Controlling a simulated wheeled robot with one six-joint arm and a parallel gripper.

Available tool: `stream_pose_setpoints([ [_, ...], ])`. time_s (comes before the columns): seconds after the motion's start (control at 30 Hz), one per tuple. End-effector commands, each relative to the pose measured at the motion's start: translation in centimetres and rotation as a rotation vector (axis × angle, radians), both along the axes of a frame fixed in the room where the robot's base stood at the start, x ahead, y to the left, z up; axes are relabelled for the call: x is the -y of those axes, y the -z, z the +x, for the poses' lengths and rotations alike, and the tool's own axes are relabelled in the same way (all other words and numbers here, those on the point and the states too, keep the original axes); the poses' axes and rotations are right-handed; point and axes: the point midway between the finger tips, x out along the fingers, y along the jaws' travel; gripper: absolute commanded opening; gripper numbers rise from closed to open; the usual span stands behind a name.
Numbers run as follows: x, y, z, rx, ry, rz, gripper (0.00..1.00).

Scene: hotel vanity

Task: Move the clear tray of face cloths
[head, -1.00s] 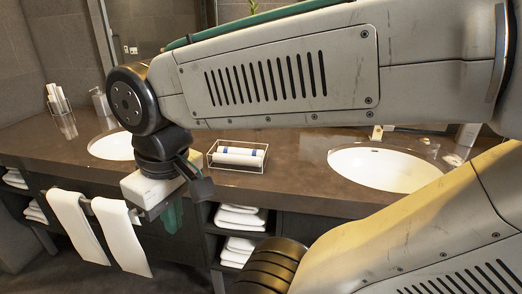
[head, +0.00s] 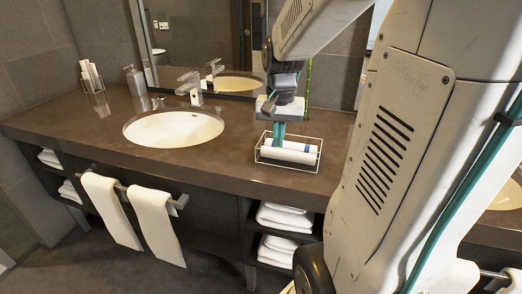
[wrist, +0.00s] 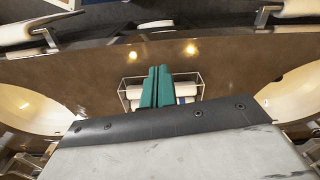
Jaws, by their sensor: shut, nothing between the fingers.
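The clear tray (head: 262,158) is a small see-through tray with thin pale edges on the brown counter, between the two sinks. Rolled white face cloths (head: 292,155) with a blue band lie in it. My gripper (head: 279,143) points down over the tray, its teal fingers shut together and empty. In the wrist view the fingers (wrist: 158,72) cover the middle of the tray (wrist: 202,83), and cloth ends (wrist: 186,90) show on both sides. I cannot tell whether the fingertips touch the cloths.
A sink (head: 174,130) with a faucet is left of the tray; another sink (head: 507,195) is partly hidden at right. A soap bottle (head: 135,79) and a holder of rolled items (head: 93,78) stand far left. Towels (head: 157,222) hang in front. The counter (head: 215,172) before the tray is clear.

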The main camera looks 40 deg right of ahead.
Motion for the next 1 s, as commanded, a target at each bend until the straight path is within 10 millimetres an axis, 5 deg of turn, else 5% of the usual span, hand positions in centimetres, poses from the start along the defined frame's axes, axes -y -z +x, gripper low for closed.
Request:
stream_pose_setpoints([
  [0.2,4.0,2.1,0.7,-0.014,0.138,0.009,0.0],
  [0.43,4.2,4.7,0.7,-0.017,0.146,0.012,0.0],
  [0.8,4.1,12.5,0.6,-0.018,0.143,0.013,0.0],
  [1.0,6.8,12.1,2.3,-0.013,0.144,0.008,0.0],
])
